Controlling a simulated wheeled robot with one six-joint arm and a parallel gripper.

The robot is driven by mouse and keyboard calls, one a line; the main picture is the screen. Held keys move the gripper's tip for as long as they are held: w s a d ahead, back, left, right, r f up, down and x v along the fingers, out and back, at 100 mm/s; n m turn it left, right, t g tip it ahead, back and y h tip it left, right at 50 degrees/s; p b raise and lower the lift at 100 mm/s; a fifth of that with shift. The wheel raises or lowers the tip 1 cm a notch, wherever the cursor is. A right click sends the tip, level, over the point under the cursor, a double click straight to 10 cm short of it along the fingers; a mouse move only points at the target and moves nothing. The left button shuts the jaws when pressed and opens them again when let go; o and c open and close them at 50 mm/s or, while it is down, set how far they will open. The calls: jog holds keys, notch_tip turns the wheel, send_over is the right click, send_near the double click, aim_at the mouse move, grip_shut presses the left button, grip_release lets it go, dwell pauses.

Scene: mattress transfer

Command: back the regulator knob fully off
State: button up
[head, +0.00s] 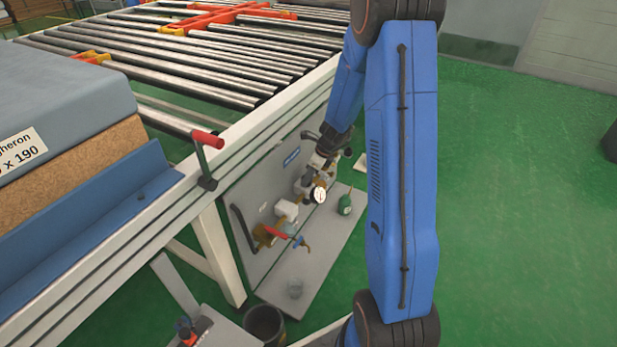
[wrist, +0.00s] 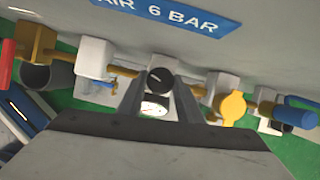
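The regulator knob (wrist: 159,80) is round and black with a pale mark on its face, in the middle of the wrist view. A white round gauge (wrist: 153,106) sits just below it; the gauge also shows in the head view (head: 319,195). My gripper (wrist: 161,84) has its two grey fingers apart, one on each side of the knob in the picture. A small gap seems to show on each side; whether the fingertips reach around the knob or stop short is unclear. In the head view my gripper (head: 319,159) is at the panel, and the knob is hidden.
A brass pipe line with white blocks, a red handle (wrist: 6,64), a yellow round part (wrist: 232,107) and a blue part (wrist: 296,103) runs beside the knob. The "AIR 6 BAR" sign (wrist: 165,14) is above. The roller conveyor (head: 190,60) overhangs the panel (head: 262,215). Green floor is clear at right.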

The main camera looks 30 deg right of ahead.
jog(key=shift+n, duration=0.3)
jog(key=n+g, duration=0.1)
jog(key=n, duration=0.1)
jog(key=n+y, duration=0.1)
jog(key=n, duration=0.2)
jog(key=shift+w+d+g, duration=0.15)
jog(key=shift+w+g, duration=0.05)
jog(key=shift+g, duration=0.2)
jog(key=shift+w+n+g+y, duration=0.15)
jog(key=shift+n+g, duration=0.35)
jog(key=shift+n, duration=0.85)
jog(key=shift+n+g+y, duration=0.25)
jog(key=shift+n+g, duration=0.25)
jog(key=shift+n, duration=0.85)
jog(key=o, duration=1)
jog(key=shift+o, duration=0.2)
jog(key=v, duration=1.7)
jog(key=shift+r, duration=0.3)
